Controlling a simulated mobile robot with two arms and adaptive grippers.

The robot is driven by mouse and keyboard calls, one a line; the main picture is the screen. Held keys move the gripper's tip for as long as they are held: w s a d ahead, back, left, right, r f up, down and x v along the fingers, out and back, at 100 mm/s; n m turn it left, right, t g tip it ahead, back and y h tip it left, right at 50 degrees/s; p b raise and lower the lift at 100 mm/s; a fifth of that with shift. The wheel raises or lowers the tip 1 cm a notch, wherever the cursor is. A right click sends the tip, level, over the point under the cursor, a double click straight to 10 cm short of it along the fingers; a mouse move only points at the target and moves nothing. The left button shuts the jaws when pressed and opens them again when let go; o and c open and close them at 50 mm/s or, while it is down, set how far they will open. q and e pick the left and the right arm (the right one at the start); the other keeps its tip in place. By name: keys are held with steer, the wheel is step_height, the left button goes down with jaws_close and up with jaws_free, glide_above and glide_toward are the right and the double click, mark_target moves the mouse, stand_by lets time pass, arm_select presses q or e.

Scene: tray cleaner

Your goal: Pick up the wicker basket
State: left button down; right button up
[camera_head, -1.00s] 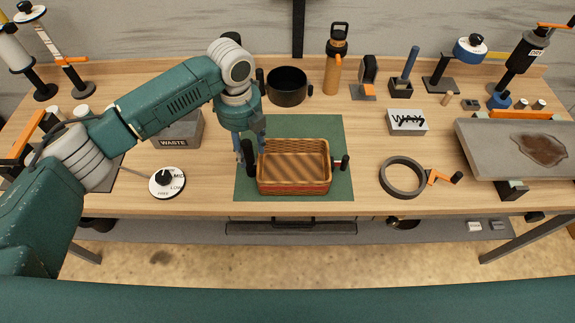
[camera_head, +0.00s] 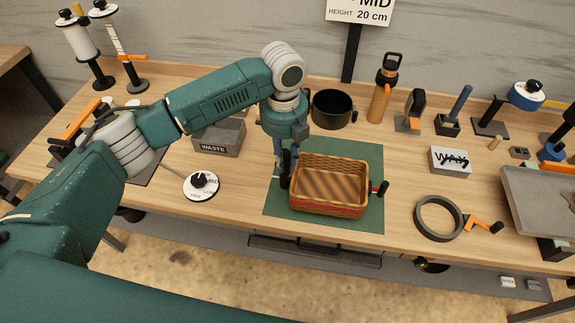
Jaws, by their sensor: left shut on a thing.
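The wicker basket (camera_head: 329,199) is brown and woven, with a reddish band at its base and a black handle on its left (camera_head: 285,170) and right (camera_head: 381,189) ends. It stands upright over the green mat (camera_head: 368,150); I cannot tell whether it is clear of the mat. Its visible inside looks empty. My left gripper (camera_head: 282,160) reaches down from above at the basket's left end and is shut on the left handle, hiding part of it. My right gripper is not in view.
A black pot (camera_head: 331,109) and an orange bottle (camera_head: 383,92) stand behind the basket. A grey waste bin (camera_head: 217,139) and a round dial (camera_head: 201,186) are to the left. A grey ring (camera_head: 437,218) and a wax box (camera_head: 450,160) are to the right.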

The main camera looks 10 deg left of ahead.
arm_select(q)
step_height(320, 180, up, 18)
steer(key=b, duration=0.2)
steer(key=shift+f, duration=0.25)
steer(key=shift+f+b, duration=0.7)
steer(key=shift+f, duration=4.95)
steer(key=shift+w+f+b, duration=0.1)
steer(key=shift+f+b, duration=0.6)
steer(key=shift+f, duration=3.55)
